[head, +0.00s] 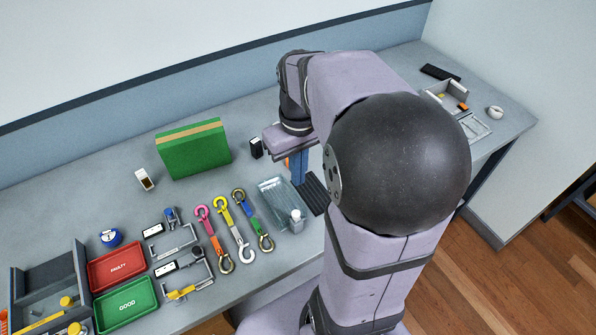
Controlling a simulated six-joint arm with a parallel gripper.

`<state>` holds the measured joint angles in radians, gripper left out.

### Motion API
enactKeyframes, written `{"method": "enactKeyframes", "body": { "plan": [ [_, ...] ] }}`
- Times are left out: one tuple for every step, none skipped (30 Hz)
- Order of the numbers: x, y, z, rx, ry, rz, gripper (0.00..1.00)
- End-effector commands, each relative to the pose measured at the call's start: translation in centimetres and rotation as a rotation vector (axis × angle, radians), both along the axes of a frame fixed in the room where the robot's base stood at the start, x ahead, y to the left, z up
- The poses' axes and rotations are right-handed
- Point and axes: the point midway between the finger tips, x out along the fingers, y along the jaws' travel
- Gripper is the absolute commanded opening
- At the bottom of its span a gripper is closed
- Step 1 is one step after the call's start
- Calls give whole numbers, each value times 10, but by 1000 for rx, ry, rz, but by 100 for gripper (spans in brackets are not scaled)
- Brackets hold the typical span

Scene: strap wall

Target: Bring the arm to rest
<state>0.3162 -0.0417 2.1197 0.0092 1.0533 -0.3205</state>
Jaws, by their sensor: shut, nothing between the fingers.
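My arm rises from the front centre and bends over the table. My gripper (299,178) points down over the middle of the table, behind the black ribbed mat (313,193). It is shut and empty. My arm's large dark joint and upper link cover part of the table to its right. The gripper's height above the table is hard to tell.
A green box (194,149) stands left of the gripper. A clear tray (272,197), colourful straps with hooks (223,222), a red FAULTY tray (117,267) and a green GOOD tray (125,305) lie front left.

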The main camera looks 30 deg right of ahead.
Motion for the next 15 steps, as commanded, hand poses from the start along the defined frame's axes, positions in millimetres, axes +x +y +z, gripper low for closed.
{"method": "enactKeyframes", "body": {
  "plan": [
    [0,0,0,0,0,0,0],
    [0,0,0,0,0,0,0],
    [0,0,0,0,0,0,0],
    [0,0,0,0,0,0,0],
    [0,0,0,0,0,0,0],
    [0,0,0,0,0,-4,0],
    [0,0,0,0,0,-10,0],
    [1,0,0,-1,-2,-20,0],
    [2,-1,0,-3,-8,-37,0],
    [5,-2,0,-5,-20,-56,0],
    [9,-3,0,-10,-36,-78,0],
    [14,-5,-1,-16,-59,-114,0],
    [17,-6,-4,-19,-75,-146,0],
    [15,-5,-12,-19,-80,-177,0],
    [10,-4,-23,-18,-81,-216,0]
  ]
}}
